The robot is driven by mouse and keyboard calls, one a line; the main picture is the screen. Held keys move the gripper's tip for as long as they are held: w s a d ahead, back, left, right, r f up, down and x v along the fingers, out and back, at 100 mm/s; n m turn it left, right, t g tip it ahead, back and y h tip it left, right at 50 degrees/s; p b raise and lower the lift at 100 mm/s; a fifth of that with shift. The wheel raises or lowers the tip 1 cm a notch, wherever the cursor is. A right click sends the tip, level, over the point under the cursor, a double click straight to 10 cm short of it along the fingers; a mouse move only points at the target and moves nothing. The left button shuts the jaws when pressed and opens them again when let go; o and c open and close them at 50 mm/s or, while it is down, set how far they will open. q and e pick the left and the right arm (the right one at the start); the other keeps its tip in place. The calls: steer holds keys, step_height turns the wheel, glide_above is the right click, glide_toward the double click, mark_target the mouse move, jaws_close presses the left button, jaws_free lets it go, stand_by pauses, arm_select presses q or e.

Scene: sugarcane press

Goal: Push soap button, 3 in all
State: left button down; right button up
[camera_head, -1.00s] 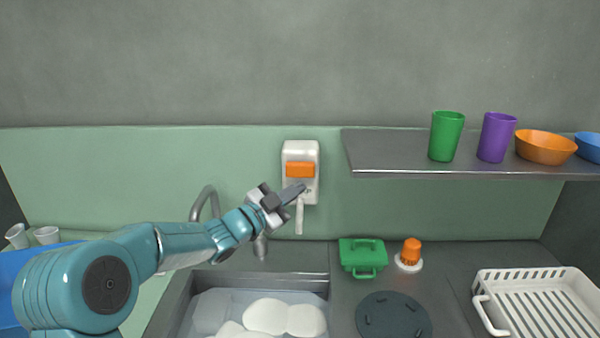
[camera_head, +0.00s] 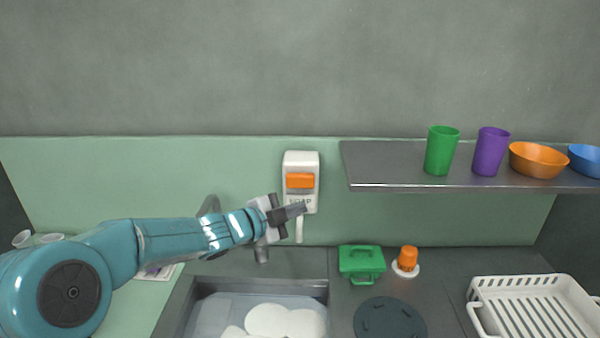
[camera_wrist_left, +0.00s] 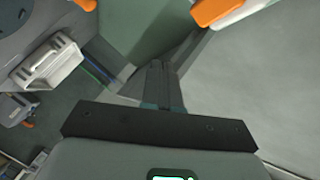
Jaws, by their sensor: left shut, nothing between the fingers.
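The white soap dispenser (camera_head: 301,160) is fixed upright on the green wall panel above the sink. Its orange soap button (camera_head: 300,181) is fully visible, with dark lettering below it and a pale spout hanging under it. My left gripper (camera_head: 301,209) is shut and empty, its fingertips just below the button, over the dispenser's lower part. Whether they touch the dispenser cannot be told. In the left wrist view the shut fingers (camera_wrist_left: 160,68) point up the picture, and the orange button (camera_wrist_left: 214,9) shows at the top, apart from them. My right gripper is not in view.
A metal shelf (camera_head: 420,180) with cups and bowls projects right of the dispenser. Below are the sink (camera_head: 205,286) with white dishes, a faucet (camera_head: 210,205) behind my arm, a green box (camera_head: 361,263), an orange-topped item (camera_head: 407,259) and a white rack (camera_head: 480,290).

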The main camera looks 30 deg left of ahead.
mark_target(300, 180)
arm_select(q)
steer(key=w+a+p, duration=0.4)
steer(key=w+p, duration=0.2)
steer(key=w, duration=0.1)
steer(key=shift+w+f+p, duration=0.15)
steer(key=shift+w+p, duration=0.2)
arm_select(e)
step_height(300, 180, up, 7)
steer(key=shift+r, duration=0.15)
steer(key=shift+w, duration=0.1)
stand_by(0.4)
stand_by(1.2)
